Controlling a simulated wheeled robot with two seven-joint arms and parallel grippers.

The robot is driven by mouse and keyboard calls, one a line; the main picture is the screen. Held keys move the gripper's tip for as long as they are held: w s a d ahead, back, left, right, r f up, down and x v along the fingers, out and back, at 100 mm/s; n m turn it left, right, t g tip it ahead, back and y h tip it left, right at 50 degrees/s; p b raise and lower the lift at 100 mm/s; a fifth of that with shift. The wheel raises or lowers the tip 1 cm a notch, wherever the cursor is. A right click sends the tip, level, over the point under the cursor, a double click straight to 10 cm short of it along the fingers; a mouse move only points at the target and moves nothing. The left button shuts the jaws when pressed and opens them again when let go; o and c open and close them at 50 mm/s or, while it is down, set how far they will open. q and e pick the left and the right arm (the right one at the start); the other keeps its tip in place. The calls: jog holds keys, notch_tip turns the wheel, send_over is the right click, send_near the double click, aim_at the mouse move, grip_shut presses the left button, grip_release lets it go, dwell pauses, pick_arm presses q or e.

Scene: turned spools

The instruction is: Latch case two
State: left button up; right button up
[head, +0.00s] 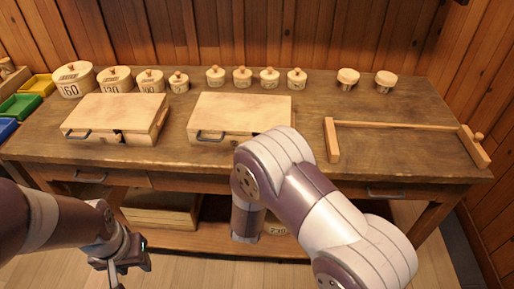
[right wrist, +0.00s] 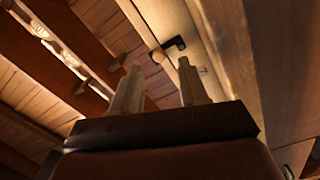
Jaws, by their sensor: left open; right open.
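Two closed pale wooden cases lie on the workbench in the head view, a left case (head: 115,110) and a right case (head: 240,108). Each has a dark handle at its front left; I cannot read which is case two. My right arm covers the right case's front right corner and hides the right gripper there. In the right wrist view my right gripper (right wrist: 160,72) is open and empty, its fingers pointing at a pale wooden face with a small dark latch (right wrist: 175,43) just beyond the fingertips. My left gripper (head: 124,268) is open, low in front of the bench, away from the cases.
Several lidded round wooden boxes (head: 115,80) stand along the back of the workbench (head: 320,103). A wooden frame with a rod (head: 395,125) lies at the right. Coloured bins (head: 20,106) are at the far left. A crate (head: 160,215) sits on the shelf below.

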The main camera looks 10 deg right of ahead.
jog(key=v, duration=0.8)
jog(key=shift+s, duration=0.3)
jog(key=shift+r, duration=0.1)
